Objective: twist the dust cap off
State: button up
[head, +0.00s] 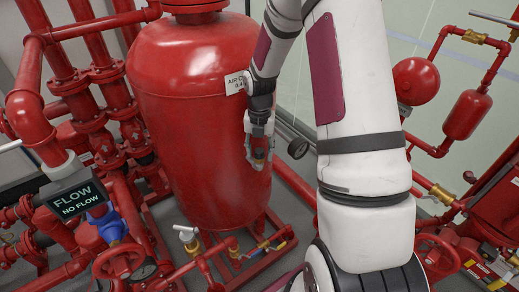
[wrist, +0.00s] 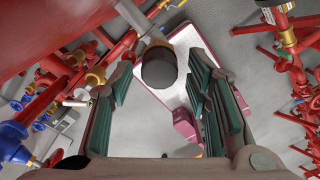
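The dust cap (wrist: 159,68) seems to be the dark round cap on the end of a fitting, high in the middle of the wrist view. My gripper (wrist: 160,84) is open, with a green-padded finger on either side of the cap and visible gaps to both. I cannot tell whether the cap lies between the fingertips or just beyond them. In the head view my gripper (head: 258,158) hangs in front of the red tank. A dark round end (head: 298,148), probably the same cap, shows just right of it.
The large red tank (head: 185,110) stands close behind my gripper. Red pipes and valves (head: 105,125) crowd the left, with a FLOW / NO FLOW sign (head: 75,200). More red piping and vessels (head: 465,115) stand at the right. Brass-fitted low pipes (head: 235,250) run below the tank.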

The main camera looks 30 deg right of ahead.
aim_at(259, 151)
jog(key=shift+r, duration=0.1)
jog(key=shift+r+p, duration=0.75)
jog(key=shift+r, duration=1.25)
jog(key=m, duration=0.6)
jog(key=shift+w, duration=0.15)
jog(key=shift+m, duration=0.4)
